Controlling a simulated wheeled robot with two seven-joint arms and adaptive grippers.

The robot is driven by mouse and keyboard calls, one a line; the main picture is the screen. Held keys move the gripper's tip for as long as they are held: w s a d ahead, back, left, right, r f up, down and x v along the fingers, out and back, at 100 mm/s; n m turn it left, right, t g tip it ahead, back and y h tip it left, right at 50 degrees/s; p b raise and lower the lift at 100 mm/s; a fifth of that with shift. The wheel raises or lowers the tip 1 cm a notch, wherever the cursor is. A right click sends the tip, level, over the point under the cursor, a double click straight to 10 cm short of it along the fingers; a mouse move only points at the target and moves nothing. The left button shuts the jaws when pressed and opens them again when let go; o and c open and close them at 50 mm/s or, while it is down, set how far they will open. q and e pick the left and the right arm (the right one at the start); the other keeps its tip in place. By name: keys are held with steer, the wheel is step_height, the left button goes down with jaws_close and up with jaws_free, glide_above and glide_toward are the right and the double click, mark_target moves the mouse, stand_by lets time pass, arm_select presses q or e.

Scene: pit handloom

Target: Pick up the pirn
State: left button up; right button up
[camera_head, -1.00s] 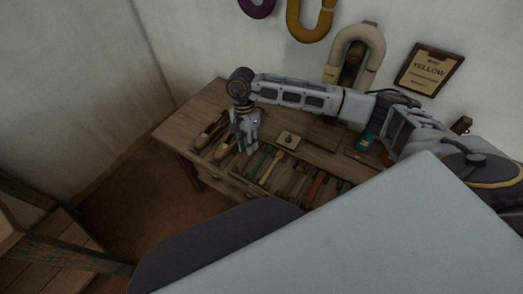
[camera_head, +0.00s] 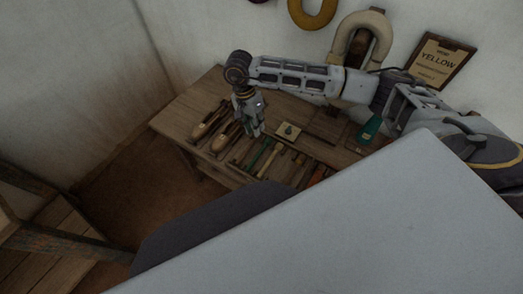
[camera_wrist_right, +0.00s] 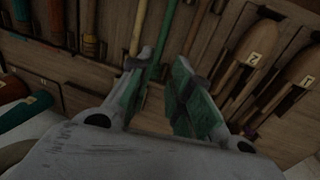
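Several stick-like pirns lie side by side in a rack on the wooden table. In the right wrist view a green pirn (camera_wrist_right: 161,45) runs up between the fingertips, with a tan pirn (camera_wrist_right: 138,25) just left of it. In the head view the pirns (camera_head: 268,161) lie below my right gripper. My right gripper (camera_head: 258,134) points down over the rack. Its two green-padded fingers are apart in the right wrist view (camera_wrist_right: 164,68), with nothing held between them. Which pirn is meant, and the height above it, I cannot tell. My left gripper is not in view.
Two wooden shuttles (camera_head: 210,122) lie left of the pirns; numbered tags show on the shuttles (camera_wrist_right: 250,62) in the wrist view. A small knobbed block (camera_head: 288,131) and a green cone (camera_head: 369,129) are to the right. The wall stands behind the table (camera_head: 183,104).

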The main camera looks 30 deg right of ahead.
glide_above(260, 149)
steer(key=shift+w+a+f, duration=0.1)
steer(key=shift+w+f, duration=0.1)
steer(key=shift+f, duration=1.65)
steer(key=shift+w+a+f, duration=0.1)
steer(key=shift+w+f, duration=0.1)
steer(key=shift+f, duration=1.65)
steer(key=shift+f, duration=0.1)
steer(key=shift+s+d+f, duration=0.1)
steer(key=shift+s+f, duration=0.05)
steer(key=shift+f, duration=0.7)
steer(key=shift+s+f, duration=0.2)
steer(key=shift+f, duration=0.6)
steer(key=shift+s+d+f, duration=0.1)
steer(key=shift+s+f, duration=0.05)
steer(key=shift+f, duration=0.7)
jaws_close()
